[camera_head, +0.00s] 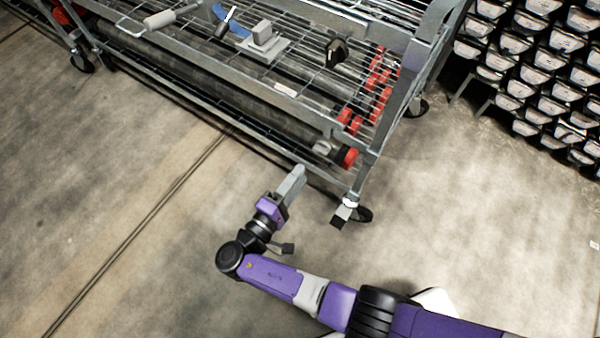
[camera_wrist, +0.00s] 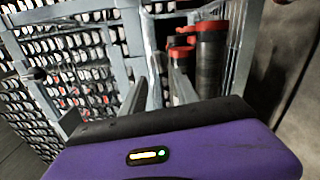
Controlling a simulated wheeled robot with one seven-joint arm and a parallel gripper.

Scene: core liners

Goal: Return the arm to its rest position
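My arm reaches out low over the concrete floor in the head view, bent at a black elbow joint. My gripper (camera_head: 297,172) is at its end, with its grey fingers pointing at the near lower edge of a metal wire cart (camera_head: 245,82). In the head view the fingers overlap, and I cannot tell whether they touch the cart. In the wrist view two grey fingers (camera_wrist: 158,82) stand apart with a gap between them, and I see nothing held there. Red-capped dark cylinders (camera_wrist: 211,60) show beyond the fingers.
The cart's upper shelf carries a grey block (camera_head: 262,34), a pale roller-like tool (camera_head: 170,17) and a black item (camera_head: 336,51). Red-ended cylinders (camera_head: 347,157) lie on its lower level. A rack of pale bins (camera_head: 537,78) stands at right. Bare floor (camera_head: 480,220) lies at right.

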